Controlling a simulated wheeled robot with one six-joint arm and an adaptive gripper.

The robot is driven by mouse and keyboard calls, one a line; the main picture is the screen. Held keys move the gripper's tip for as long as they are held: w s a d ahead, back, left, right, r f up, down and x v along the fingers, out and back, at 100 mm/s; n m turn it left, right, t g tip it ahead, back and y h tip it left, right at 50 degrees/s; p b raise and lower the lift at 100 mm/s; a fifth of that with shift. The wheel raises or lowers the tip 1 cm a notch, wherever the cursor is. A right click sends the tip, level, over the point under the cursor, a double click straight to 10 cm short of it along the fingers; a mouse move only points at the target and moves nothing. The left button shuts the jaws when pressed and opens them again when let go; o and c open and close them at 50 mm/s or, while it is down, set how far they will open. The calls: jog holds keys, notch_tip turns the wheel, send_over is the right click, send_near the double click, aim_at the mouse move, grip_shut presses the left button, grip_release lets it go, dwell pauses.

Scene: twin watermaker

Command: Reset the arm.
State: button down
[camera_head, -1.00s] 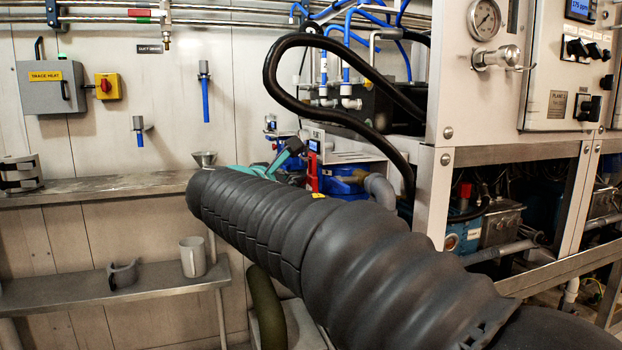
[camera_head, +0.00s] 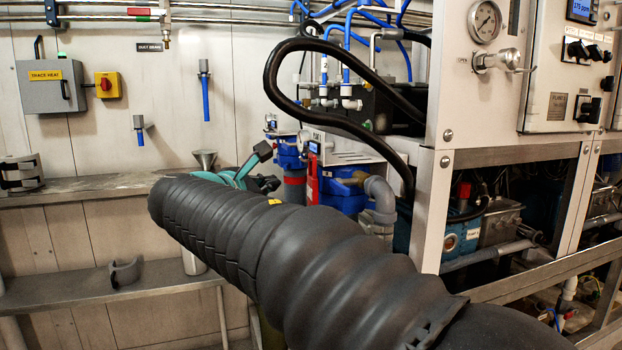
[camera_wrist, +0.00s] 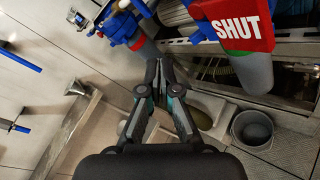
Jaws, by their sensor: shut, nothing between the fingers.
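My arm, in a dark ribbed sleeve, stretches across the head view from the lower right toward the left. My gripper (camera_wrist: 159,64) shows in the wrist view with its two dark fingers together and nothing between them. It hangs over open floor, between a blue fitting and the wall side.
A red SHUT tag (camera_wrist: 240,30) hangs near the gripper's right side. A grey bucket (camera_wrist: 252,130) stands on the floor. The steel shelf (camera_head: 80,188), lower shelf (camera_head: 60,292), funnel (camera_head: 205,158) and blue filter housings (camera_head: 345,195) surround the arm. The machine frame (camera_head: 432,200) stands right.

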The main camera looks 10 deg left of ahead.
notch_tip(320, 180, down, 10)
jog(key=s+m+g+y, duration=0.1)
jog(key=s+m+g, duration=0.1)
jog(key=m+g, duration=0.1)
jog(key=s+d+f+m+g, duration=0.4)
jog(key=s+d+f+m, duration=0.2)
jog(key=d+f, duration=0.25)
jog(key=s+d+f+m+g+y, duration=0.1)
jog(key=s+d+m, duration=0.4)
jog(key=d, duration=0.5)
jog(key=s+d+f+m+g, duration=0.1)
jog(key=s+d+f+m, duration=0.3)
jog(key=s+d+m, duration=0.2)
jog(key=s+d+f+m+g+y, duration=0.1)
jog(key=s+d+f+m, duration=0.1)
jog(key=s+d+m, duration=0.4)
jog(key=s+d, duration=0.3)
jog(key=d, duration=0.4)
jog(key=shift+s+d+f+y, duration=0.25)
jog(key=shift+d+f+y, duration=0.05)
jog(key=shift+d, duration=0.05)
